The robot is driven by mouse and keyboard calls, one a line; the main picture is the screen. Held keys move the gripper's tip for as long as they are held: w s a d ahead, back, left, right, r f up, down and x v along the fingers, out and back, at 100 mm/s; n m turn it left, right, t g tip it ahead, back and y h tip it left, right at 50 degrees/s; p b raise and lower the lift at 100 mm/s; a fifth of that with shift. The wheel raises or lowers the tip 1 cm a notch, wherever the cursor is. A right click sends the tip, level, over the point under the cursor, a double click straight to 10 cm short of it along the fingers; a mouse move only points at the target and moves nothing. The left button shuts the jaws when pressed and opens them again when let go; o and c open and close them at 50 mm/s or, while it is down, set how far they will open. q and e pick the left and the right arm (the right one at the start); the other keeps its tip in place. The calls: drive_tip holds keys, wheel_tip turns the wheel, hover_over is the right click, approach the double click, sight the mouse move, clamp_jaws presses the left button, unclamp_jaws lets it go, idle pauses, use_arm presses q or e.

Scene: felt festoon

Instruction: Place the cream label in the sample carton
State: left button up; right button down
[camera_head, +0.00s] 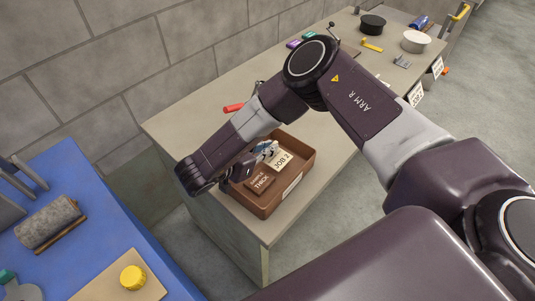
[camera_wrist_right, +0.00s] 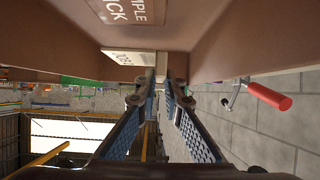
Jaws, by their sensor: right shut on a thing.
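The sample carton (camera_head: 299,193) is a brown open tray near the front corner of the beige table. The cream label (camera_head: 283,159), marked JOB 2, shows within the carton's outline, toward its far side. My right gripper (camera_head: 268,149) reaches over the carton and is shut on the label's edge. In the right wrist view the label (camera_wrist_right: 130,57) is at the fingertips (camera_wrist_right: 161,77), between brown carton walls. I cannot tell whether it touches the carton floor. My left gripper is not in view.
A brown block marked THICK (camera_head: 261,182) lies in the carton beside the label. A red-handled tool (camera_head: 235,107) lies behind the carton. The beige table (camera_head: 185,121) holds small items at its far end. A blue table (camera_head: 78,185) stands at left, across a gap.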

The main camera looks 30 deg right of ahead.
wheel_tip(320, 180, down, 3)
drive_tip(key=shift+f, duration=0.2)
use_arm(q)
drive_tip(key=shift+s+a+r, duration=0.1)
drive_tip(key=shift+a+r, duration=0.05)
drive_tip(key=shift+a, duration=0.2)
use_arm(e)
drive_tip(key=shift+f, duration=0.15)
drive_tip(key=c, duration=2)
unclamp_jaws()
drive_tip(key=shift+c, duration=0.2)
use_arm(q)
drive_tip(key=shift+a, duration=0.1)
